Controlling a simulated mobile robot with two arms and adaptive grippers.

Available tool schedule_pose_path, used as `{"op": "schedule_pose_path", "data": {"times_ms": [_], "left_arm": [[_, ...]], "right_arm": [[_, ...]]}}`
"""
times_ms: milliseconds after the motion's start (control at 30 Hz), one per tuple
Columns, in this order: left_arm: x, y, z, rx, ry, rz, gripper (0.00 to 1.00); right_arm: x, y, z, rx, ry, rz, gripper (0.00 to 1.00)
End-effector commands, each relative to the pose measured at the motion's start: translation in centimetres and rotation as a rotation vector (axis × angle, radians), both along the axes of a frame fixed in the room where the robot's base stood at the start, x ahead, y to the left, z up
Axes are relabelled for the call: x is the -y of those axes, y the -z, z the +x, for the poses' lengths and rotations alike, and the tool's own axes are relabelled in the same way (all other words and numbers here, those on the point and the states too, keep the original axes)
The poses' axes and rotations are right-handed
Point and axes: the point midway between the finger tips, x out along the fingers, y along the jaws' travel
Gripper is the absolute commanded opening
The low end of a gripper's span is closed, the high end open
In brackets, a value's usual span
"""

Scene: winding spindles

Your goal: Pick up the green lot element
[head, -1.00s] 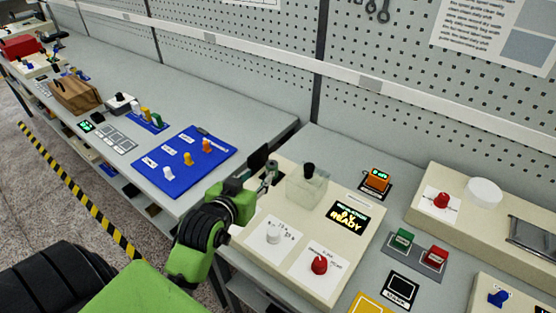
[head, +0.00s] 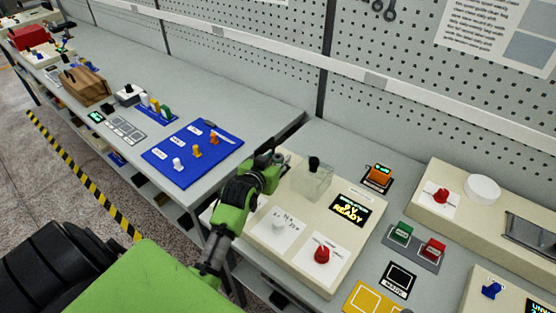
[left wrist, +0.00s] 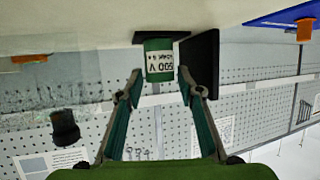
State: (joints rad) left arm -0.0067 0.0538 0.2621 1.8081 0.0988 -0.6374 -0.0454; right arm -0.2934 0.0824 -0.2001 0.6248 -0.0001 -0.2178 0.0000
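In the head view my left gripper (head: 272,164) is at the back left corner of the cream panel (head: 292,255) and hides the element. My right gripper is not in view.
A clear box with a black knob (head: 314,163) stands just right of the gripper. A blue board (head: 180,178) with white and orange pegs lies on the bench to the left. The panel also carries a red knob (head: 322,255) and a lit display (head: 350,210).

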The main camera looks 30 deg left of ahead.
Motion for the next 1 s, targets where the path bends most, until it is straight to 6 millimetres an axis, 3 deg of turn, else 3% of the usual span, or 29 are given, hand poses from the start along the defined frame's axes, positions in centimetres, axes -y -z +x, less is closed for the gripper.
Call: {"op": "schedule_pose_path", "data": {"times_ms": [133, 433, 567, 1000], "left_arm": [[-0.3, 0.45, 1.16, 0.0, 0.0, 0.0, 0.34], [-0.36, 0.68, 1.41, 0.0, 0.0, 0.0, 0.34], [-0.35, 0.68, 1.39, 0.0, 0.0, 0.0, 0.03], [-0.37, 0.16, 1.43, 0.003, 0.0, 0.002, 0.03]], "right_arm": [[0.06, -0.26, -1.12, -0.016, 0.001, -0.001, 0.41], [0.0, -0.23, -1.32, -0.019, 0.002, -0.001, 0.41], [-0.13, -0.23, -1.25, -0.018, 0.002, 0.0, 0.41], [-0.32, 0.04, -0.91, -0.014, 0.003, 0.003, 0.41]]}}
